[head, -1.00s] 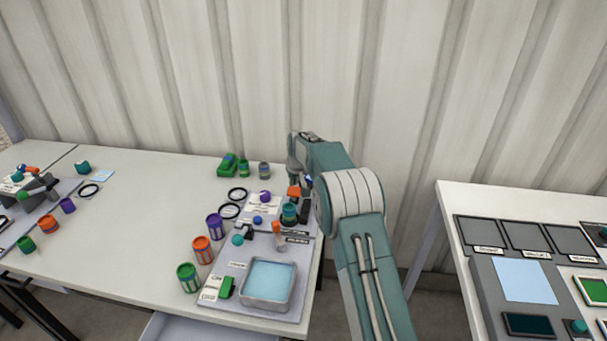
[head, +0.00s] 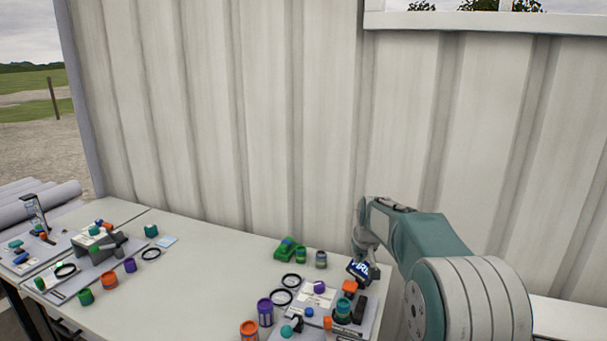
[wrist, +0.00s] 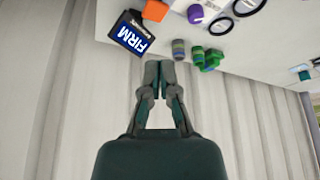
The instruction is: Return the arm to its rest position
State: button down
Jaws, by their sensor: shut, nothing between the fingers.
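My arm (head: 435,240) reaches in from the right in the head view, over the right end of the white table (head: 215,268). My gripper (wrist: 158,68) is shut and empty in the wrist view, its two fingertips together. In the head view its end hangs down close to the wall and a dark block with a lit "FIRM" label (wrist: 131,36). In the wrist view that block is just past the fingertips, with a gap between. The gripper's fingers are hard to make out in the head view.
A corrugated wall (head: 250,120) stands close behind the table. Near the gripper are an orange block (head: 350,286), a purple knob (head: 319,287), black rings (head: 291,281), and green and grey canisters (head: 320,259). The table's middle is clear.

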jog(key=s+r, duration=0.5)
jog(key=s, duration=0.5)
jog(key=s+r, duration=0.6)
jog(key=s, duration=0.4)
jog(key=s+f, duration=0.2)
jog(key=s, duration=0.9)
jog(key=s+f+m, duration=0.1)
jog(key=s+f, duration=0.1)
jog(key=s, duration=0.8)
jog(key=shift+s+f+t, duration=0.25)
jog(key=shift+s+t, duration=0.1)
jog(key=shift+t, duration=0.05)
